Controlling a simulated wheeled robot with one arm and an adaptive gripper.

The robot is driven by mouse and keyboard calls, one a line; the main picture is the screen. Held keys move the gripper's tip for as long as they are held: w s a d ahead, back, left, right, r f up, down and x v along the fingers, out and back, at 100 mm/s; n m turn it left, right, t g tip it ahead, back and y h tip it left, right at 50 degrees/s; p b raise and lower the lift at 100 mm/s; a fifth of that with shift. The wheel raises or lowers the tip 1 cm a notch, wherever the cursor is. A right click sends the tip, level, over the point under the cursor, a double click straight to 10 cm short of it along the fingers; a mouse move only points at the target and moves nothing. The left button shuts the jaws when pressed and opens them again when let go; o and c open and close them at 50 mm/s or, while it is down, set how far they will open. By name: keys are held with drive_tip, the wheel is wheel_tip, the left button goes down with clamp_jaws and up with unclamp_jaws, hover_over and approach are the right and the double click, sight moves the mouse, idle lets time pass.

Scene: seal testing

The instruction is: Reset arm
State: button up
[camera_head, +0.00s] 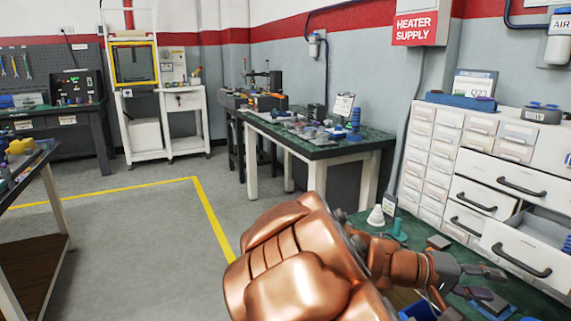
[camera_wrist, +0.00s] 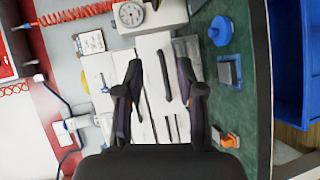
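My copper-coloured arm (camera_head: 300,262) reaches from the lower middle of the head view toward the right. My gripper (camera_head: 492,284) is over or near the green bench top at the lower right. In the wrist view my gripper (camera_wrist: 160,76) shows two dark fingers standing apart, with nothing between them. Behind the fingers is the white drawer cabinet (camera_wrist: 155,60), seen turned sideways. The exact height of the gripper above the bench is hard to tell.
The drawer cabinet (camera_head: 466,140) stands right, with a drawer (camera_head: 531,224) pulled out. A blue bin (camera_wrist: 291,60) is at the wrist view's right. Open floor (camera_head: 130,245) lies left.

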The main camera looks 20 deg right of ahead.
drive_tip(key=s+a+r+n+t+y+p, duration=0.1)
drive_tip(key=a+r+y+p, duration=0.3)
drive_tip(key=a+p, duration=0.5)
drive_tip(key=s+a+r+n+t+y+p, duration=0.1)
drive_tip(key=a+r+n+t+y+p, duration=0.2)
drive_tip(key=a, duration=1)
drive_tip(key=s+a+r+n+t+y+p, duration=0.1)
drive_tip(key=a+r+n+t+y+p, duration=0.1)
drive_tip(key=a+r+y+p, duration=0.4)
drive_tip(key=a+r+p, duration=0.4)
drive_tip(key=a+p, duration=0.1)
drive_tip(key=p, duration=0.5)
drive_tip(key=shift+a+r+n+y, duration=0.3)
drive_tip(key=shift+a+r, duration=0.05)
drive_tip(key=shift+a, duration=0.05)
drive_tip(key=shift+s+d, duration=0.1)
drive_tip(key=shift+d, duration=0.05)
